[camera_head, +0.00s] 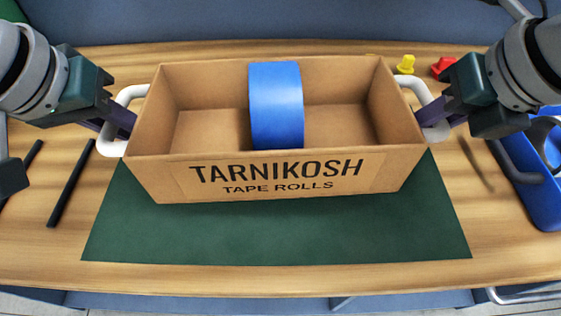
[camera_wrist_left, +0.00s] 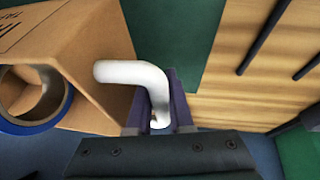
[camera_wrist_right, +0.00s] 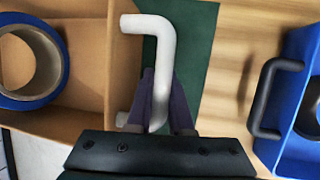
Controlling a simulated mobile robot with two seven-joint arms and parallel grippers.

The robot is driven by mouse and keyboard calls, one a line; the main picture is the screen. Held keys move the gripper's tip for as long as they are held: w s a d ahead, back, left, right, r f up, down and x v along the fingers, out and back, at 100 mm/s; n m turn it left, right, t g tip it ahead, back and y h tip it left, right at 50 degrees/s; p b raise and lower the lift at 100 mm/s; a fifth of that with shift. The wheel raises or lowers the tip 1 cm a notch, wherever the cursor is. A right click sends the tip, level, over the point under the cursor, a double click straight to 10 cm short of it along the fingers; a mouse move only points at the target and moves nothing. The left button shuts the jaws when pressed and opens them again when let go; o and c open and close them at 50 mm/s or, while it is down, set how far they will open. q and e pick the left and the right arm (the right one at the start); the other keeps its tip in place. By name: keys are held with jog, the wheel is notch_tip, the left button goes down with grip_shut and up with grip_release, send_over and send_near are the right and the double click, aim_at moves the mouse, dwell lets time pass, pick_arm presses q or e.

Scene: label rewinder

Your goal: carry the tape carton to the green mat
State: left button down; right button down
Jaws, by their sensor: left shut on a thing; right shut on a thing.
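The tape carton (camera_head: 275,181) is an open brown box marked "TARNIKOSH TAPE ROLLS", with a white handle at each end. A blue tape roll (camera_head: 276,105) stands inside it near the middle. My left gripper (camera_head: 128,122) is shut on the left handle (camera_wrist_left: 135,72). My right gripper (camera_head: 430,118) is shut on the right handle (camera_wrist_right: 157,60). The carton is roughly level over the back part of the green mat (camera_head: 280,235), whose front part shows bare. I cannot tell whether the carton's underside touches the mat.
A blue bin (camera_head: 540,195) with a dark handle stands at the right. Black rods (camera_head: 70,185) lie on the wooden table (camera_head: 40,245) at the left. A yellow piece (camera_head: 405,64) and a red piece (camera_head: 443,66) sit behind the carton at the right.

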aim_at(103, 136)
pick_arm(q)
jog(key=shift+f, duration=0.1)
pick_arm(e)
jog(key=shift+f, duration=0.15)
